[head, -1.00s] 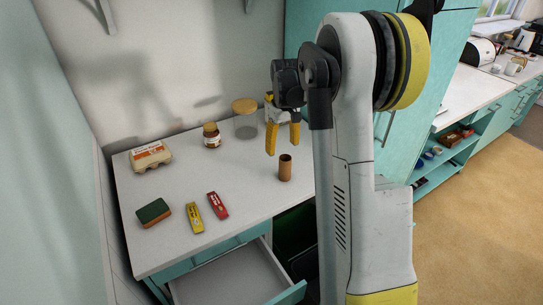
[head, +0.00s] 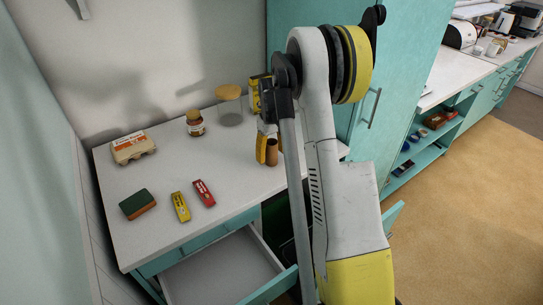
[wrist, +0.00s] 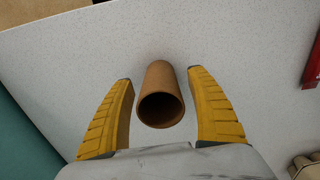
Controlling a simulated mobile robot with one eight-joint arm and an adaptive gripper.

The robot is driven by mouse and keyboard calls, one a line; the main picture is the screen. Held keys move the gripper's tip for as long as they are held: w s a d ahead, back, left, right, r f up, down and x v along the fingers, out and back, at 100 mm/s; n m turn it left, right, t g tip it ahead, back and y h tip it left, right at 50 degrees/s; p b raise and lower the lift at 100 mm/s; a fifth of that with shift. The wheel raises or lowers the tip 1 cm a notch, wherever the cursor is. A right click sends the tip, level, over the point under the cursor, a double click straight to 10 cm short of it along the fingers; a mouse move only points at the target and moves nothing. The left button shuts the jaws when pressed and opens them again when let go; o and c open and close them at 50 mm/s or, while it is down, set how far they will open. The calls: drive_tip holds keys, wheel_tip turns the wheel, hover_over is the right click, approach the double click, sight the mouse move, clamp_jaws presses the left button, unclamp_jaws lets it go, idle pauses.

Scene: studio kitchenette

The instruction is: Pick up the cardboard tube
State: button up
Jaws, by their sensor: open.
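The brown cardboard tube (head: 271,154) stands upright on the white counter near its right end. In the wrist view the hollow tube (wrist: 161,97) lies between my two yellow fingers, with a gap on each side. My gripper (wrist: 159,77) is open and its fingers straddle the tube without visibly touching it. In the head view my gripper (head: 268,148) is low at the tube, and its fingers and my arm partly hide it.
On the counter (head: 160,175) are a sponge (head: 138,204), yellow packet (head: 180,207), red packet (head: 204,193), egg carton (head: 132,147), brown-lidded jar (head: 195,123) and glass jar (head: 229,108). A drawer (head: 225,270) is open below. Tall teal cupboards (head: 400,60) stand right.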

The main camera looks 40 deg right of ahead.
drive_tip(key=c, duration=0.8)
